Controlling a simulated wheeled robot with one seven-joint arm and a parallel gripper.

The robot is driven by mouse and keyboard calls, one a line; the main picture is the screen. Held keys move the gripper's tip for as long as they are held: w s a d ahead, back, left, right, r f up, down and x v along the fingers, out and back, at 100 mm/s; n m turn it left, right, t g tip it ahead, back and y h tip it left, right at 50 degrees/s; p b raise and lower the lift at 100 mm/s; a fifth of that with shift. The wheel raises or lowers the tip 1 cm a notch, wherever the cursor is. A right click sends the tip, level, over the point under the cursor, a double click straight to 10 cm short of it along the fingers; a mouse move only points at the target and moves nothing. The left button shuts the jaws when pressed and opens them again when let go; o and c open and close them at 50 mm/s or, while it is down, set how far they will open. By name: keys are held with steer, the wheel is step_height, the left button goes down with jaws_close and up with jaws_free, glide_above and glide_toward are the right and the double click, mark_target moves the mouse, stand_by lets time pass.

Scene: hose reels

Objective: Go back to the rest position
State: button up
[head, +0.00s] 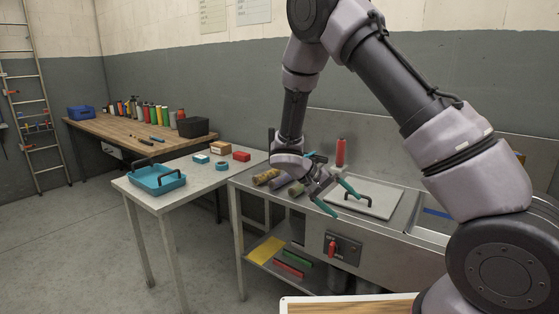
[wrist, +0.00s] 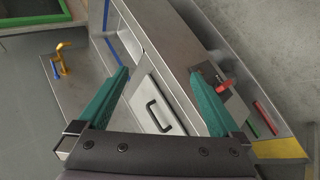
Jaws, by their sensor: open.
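My gripper (head: 337,196) is open, with two teal fingers spread apart and nothing between them. In the head view it hangs from my arm above the metal bench (head: 405,221), in front of a lid with a black handle (head: 376,199). In the wrist view my gripper (wrist: 160,95) shows both teal fingers, with the lid (wrist: 145,100) and its handle below and between them. The fingers appear apart from the lid and handle. A red switch (head: 332,249) sits on the bench front, below my gripper.
A red bottle (head: 340,152) and several rolled pieces (head: 267,176) stand or lie on the bench. A side table (head: 200,178) holds a blue tray (head: 157,181) and small boxes. A wooden workbench (head: 140,132) with bottles is farther back. The floor at left is clear.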

steer(key=s+d+r+m+t+y, duration=0.1)
steer(key=s+r+y, duration=0.3)
steer(key=r, duration=0.6)
steer(key=s+d+r+m+t+y, duration=0.1)
steer(key=s+d+r+t+y, duration=0.2)
steer(key=s+r, duration=0.5)
steer(key=s+d+r+m+t+y, duration=0.1)
steer(key=s+r+y, duration=0.3)
steer(key=r, duration=1)
steer(key=s+d+t, duration=0.1)
steer(key=s, duration=0.2)
steer(key=shift+r+m+t+y, duration=0.2)
steer(key=shift+m+t+y, duration=0.1)
steer(key=shift+t, duration=0.1)
steer(key=shift+s+d, duration=0.1)
